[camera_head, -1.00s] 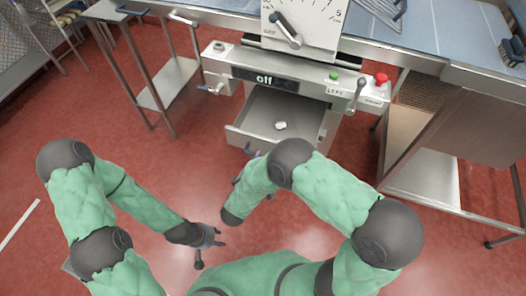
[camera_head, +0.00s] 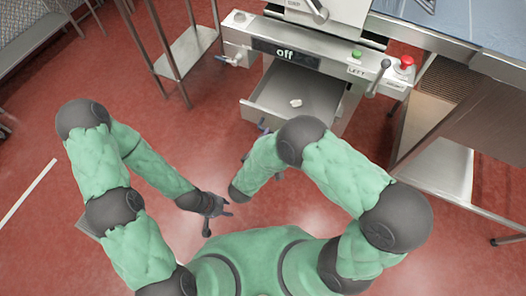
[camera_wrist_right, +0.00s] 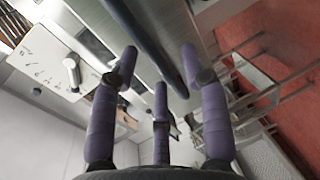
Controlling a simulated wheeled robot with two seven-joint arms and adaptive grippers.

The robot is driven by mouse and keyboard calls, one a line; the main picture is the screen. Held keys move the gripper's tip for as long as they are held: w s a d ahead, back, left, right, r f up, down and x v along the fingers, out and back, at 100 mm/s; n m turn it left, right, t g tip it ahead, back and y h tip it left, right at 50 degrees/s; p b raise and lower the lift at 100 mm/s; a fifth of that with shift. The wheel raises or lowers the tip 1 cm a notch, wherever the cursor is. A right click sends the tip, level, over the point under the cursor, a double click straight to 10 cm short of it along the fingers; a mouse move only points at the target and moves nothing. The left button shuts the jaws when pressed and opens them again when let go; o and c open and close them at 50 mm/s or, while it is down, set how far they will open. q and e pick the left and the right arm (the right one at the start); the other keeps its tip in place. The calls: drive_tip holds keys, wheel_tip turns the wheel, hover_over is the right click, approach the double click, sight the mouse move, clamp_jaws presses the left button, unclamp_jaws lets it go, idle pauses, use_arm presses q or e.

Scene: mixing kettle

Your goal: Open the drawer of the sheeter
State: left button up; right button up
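The sheeter (camera_head: 315,57) stands at the top of the head view with its display reading "off". Its drawer (camera_head: 275,93) is pulled out, and a small white item (camera_head: 295,103) lies inside. My left gripper (camera_head: 218,205) is open and empty over the floor.
A green button (camera_head: 357,54), a red button (camera_head: 403,64) and a lever (camera_head: 378,78) sit on the front panel. A steel table (camera_head: 187,50) stands left and a steel cabinet (camera_head: 465,125) right. The red floor at left is clear.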

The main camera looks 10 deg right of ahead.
drive_tip(key=v, duration=1)
drive_tip(key=shift+s, duration=0.2)
drive_tip(key=shift+a, duration=0.1)
drive_tip(key=w+d+f+m+g+y, duration=0.1)
drive_tip(key=w+f+m+g+y, duration=0.1)
drive_tip(key=f+m+g+y, duration=0.3)
drive_tip(key=w+d+f+m+y, duration=0.1)
drive_tip(key=w+f+y, duration=0.15)
drive_tip(key=f, duration=0.45)
drive_tip(key=s+d+f+m+g+y, duration=0.1)
drive_tip(key=s+f+m+g+y, duration=0.1)
drive_tip(key=s, duration=0.5)
drive_tip(key=s+d+f+m+g+y, duration=0.2)
drive_tip(key=s+f+m+g+y, duration=0.1)
drive_tip(key=s, duration=0.4)
drive_tip(key=f+m+g, duration=0.1)
drive_tip(key=m+g, duration=0.1)
drive_tip(key=shift+m+g, duration=0.3)
